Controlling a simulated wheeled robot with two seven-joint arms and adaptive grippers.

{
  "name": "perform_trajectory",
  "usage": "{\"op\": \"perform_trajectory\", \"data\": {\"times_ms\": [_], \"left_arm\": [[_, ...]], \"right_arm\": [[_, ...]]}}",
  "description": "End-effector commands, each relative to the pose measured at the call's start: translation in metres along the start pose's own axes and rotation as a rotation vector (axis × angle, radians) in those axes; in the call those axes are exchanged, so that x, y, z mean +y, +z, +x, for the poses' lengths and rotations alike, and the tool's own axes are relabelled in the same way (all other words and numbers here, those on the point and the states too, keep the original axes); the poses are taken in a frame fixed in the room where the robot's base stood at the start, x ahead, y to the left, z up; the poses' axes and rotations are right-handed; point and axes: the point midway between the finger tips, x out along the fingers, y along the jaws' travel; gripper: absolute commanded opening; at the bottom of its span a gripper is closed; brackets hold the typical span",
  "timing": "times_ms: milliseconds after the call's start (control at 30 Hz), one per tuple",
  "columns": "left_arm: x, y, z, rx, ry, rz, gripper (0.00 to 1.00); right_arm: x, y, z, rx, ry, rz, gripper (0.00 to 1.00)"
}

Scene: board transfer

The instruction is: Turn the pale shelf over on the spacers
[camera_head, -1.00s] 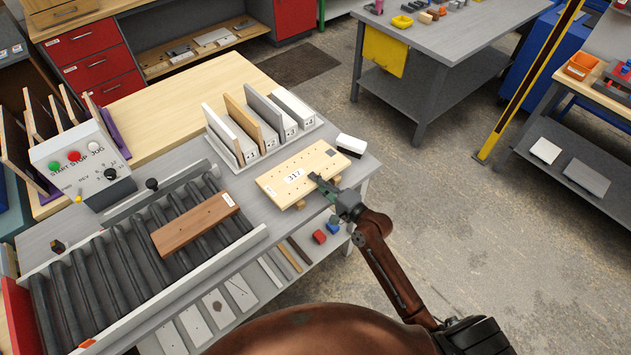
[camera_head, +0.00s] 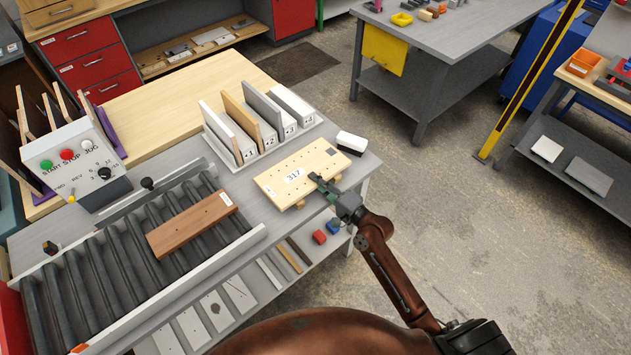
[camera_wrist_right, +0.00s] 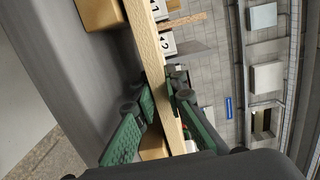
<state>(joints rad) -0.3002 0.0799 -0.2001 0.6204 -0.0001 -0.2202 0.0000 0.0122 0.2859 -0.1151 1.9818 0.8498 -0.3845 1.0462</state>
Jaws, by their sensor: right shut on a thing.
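The pale shelf (camera_head: 300,171) lies flat near the right end of the grey bench, with a label reading 317, rows of small holes and a dark square on its upper face. It rests on wooden spacers (camera_head: 299,204), which show only partly under its near edge. My right gripper (camera_head: 320,181) is shut on the shelf's near edge. In the right wrist view its green fingers (camera_wrist_right: 166,106) lie on either side of the shelf's edge (camera_wrist_right: 150,50), and spacer blocks (camera_wrist_right: 99,14) show beside the shelf. My left gripper is not in view.
A rack (camera_head: 236,160) of upright numbered boards stands behind the shelf. A white and black block (camera_head: 351,142) sits close to the far right corner. A brown board (camera_head: 190,224) lies on the roller conveyor (camera_head: 113,262) at the left. Floor is open to the right.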

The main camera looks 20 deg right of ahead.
Motion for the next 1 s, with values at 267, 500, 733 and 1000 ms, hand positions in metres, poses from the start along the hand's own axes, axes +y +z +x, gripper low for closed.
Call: {"op": "perform_trajectory", "data": {"times_ms": [267, 500, 733, 1000], "left_arm": [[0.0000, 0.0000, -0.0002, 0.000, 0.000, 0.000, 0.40], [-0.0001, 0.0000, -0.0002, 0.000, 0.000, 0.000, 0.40], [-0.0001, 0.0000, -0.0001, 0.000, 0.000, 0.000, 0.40], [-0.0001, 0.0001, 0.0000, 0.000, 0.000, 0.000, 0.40]], "right_arm": [[-0.0008, -0.0001, -0.0001, 0.000, -0.001, 0.000, 0.15], [-0.0005, 0.0000, 0.0000, 0.000, -0.001, 0.000, 0.31], [0.0024, 0.0003, -0.0004, -0.001, 0.005, 0.001, 0.33], [0.0024, 0.0004, -0.0004, -0.001, 0.005, 0.001, 0.33]]}}
